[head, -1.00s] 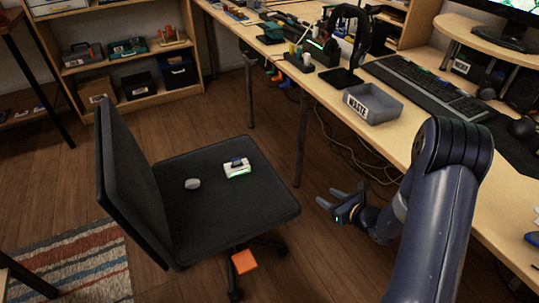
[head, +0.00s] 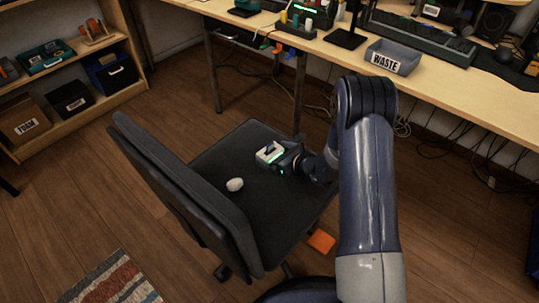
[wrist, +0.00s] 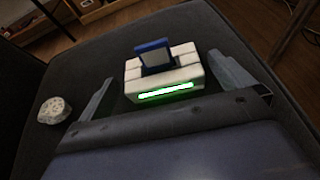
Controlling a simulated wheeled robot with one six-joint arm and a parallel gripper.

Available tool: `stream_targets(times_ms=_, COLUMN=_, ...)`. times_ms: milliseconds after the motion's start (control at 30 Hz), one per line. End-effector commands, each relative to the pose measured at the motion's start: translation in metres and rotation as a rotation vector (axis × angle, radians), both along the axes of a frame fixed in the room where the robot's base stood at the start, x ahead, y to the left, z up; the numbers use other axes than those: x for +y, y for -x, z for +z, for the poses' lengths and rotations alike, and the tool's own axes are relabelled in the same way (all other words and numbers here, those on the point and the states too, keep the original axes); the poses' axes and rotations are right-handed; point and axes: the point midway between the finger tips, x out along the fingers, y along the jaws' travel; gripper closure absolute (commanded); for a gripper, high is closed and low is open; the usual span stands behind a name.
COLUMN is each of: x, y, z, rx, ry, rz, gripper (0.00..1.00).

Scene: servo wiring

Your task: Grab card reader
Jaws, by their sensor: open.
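The card reader (head: 268,153) is a small white box with a lit green strip on the seat of a black office chair (head: 222,158). In the wrist view the card reader (wrist: 165,82) has a blue card-like piece (wrist: 153,50) standing upright in its top slot. My gripper (head: 283,158) is low over the seat, right beside the reader. In the wrist view my gripper (wrist: 168,85) is open, with one finger on each side of the reader and visible gaps between. Its fingers do not touch the reader there.
A whitish round lump (head: 235,184) lies on the seat, left of the reader; it also shows in the wrist view (wrist: 54,110). The chair's backrest (head: 185,205) rises at the left. A desk with a grey WASTE bin (head: 391,58) stands behind. An orange piece (head: 321,241) is below the seat.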

Motion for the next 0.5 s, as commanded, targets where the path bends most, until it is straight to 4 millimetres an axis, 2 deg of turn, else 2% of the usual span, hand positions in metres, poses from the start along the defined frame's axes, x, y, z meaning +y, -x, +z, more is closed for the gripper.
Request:
stream_targets(times_ms=33, x=0.006, y=-0.006, z=-0.007, rx=-0.001, ry=0.001, rz=0.002, gripper=0.0)
stream_targets(times_ms=200, x=0.018, y=-0.018, z=-0.012, rx=0.0, ry=0.001, rz=0.001, gripper=0.0)
stream_targets(times_ms=467, x=0.02, y=-0.019, z=-0.012, rx=0.001, ry=0.001, rz=0.0, gripper=0.0)
stream_targets(times_ms=500, x=0.02, y=-0.019, z=-0.012, rx=0.001, ry=0.001, rz=0.0, gripper=0.03)
